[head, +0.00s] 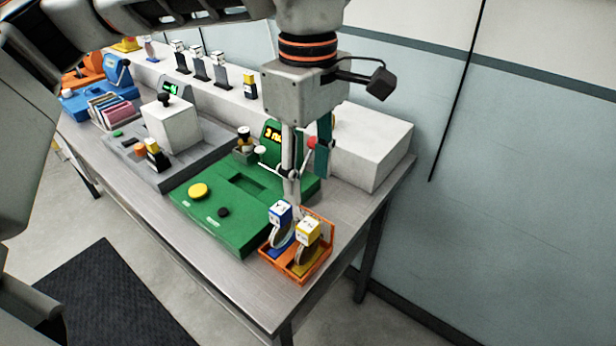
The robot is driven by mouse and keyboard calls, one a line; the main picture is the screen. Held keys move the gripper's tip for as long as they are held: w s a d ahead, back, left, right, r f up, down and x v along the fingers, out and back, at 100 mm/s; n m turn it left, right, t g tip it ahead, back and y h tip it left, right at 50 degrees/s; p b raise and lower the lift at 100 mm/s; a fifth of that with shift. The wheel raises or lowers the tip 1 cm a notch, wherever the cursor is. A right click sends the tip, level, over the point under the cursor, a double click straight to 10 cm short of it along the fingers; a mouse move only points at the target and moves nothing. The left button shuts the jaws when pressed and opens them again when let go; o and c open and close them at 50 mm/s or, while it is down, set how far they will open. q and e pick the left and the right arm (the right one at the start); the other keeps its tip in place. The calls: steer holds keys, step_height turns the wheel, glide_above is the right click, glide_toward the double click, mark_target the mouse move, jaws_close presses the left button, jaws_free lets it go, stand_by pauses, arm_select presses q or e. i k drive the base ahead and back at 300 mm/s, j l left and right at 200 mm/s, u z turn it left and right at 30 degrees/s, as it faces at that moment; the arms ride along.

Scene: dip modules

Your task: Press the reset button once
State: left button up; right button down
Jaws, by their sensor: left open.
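A green station (225,235) sits on the bench. Its top carries a large yellow round button (198,190), a small black round button (223,212) and a rectangular recess (247,185). No readable label shows which button is the reset one. A lit display (271,135) with yellow characters stands at its back, partly hidden by my gripper. A red ball-shaped knob (310,142) shows between my fingers; I cannot tell whether they touch it. My left gripper (306,186) is open and points down over the station's right end. My right gripper is not in view.
An orange tray (292,277) with a blue-topped module (280,213) and a yellow-topped module (307,232) stands at the front right. A white block (370,145) is behind. A grey station (150,170) and a blue station (90,105) stand further left. The bench's front strip is clear.

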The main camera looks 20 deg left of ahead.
mark_target(222, 212)
steer(key=k, duration=1)
